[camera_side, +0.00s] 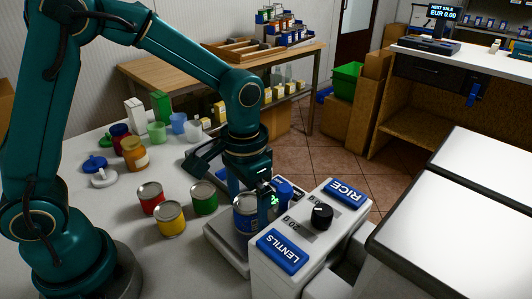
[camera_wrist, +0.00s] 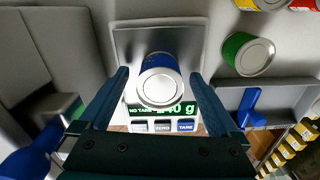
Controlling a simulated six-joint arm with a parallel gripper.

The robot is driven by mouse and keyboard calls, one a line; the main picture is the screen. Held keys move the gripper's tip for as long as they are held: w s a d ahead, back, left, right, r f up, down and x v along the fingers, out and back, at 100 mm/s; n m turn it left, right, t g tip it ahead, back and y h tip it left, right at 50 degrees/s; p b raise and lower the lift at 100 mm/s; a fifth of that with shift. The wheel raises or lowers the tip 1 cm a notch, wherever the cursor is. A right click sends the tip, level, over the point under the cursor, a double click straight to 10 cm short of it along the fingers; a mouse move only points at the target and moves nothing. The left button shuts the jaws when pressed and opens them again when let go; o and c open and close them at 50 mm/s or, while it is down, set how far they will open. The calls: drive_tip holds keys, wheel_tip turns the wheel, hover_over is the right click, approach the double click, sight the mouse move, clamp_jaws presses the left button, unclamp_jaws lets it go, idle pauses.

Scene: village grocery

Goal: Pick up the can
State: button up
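A blue can (camera_side: 243,216) stands on a scale (camera_side: 222,246). In the wrist view the blue can (camera_wrist: 160,82) shows its pale lid, and the scale's plate (camera_wrist: 125,42) lies under it. My gripper (camera_wrist: 158,75) is open, with one finger on each side of the blue can and a gap visible at both sides. In the side view my gripper (camera_side: 250,196) points down at the can and partly hides it. A red can (camera_side: 151,198), a yellow can (camera_side: 170,219) and a green can (camera_side: 204,198) stand on the counter to the left.
A dispenser with LENTILS (camera_side: 282,252) and RICE (camera_side: 347,192) labels stands close on the right of the scale. Jars (camera_side: 134,154) and cups (camera_side: 178,123) stand farther back. The wrist view shows the scale's display (camera_wrist: 186,110), partly hidden by the can.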

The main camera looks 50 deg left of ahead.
clamp_jaws()
drive_tip(key=shift+r, duration=0.1)
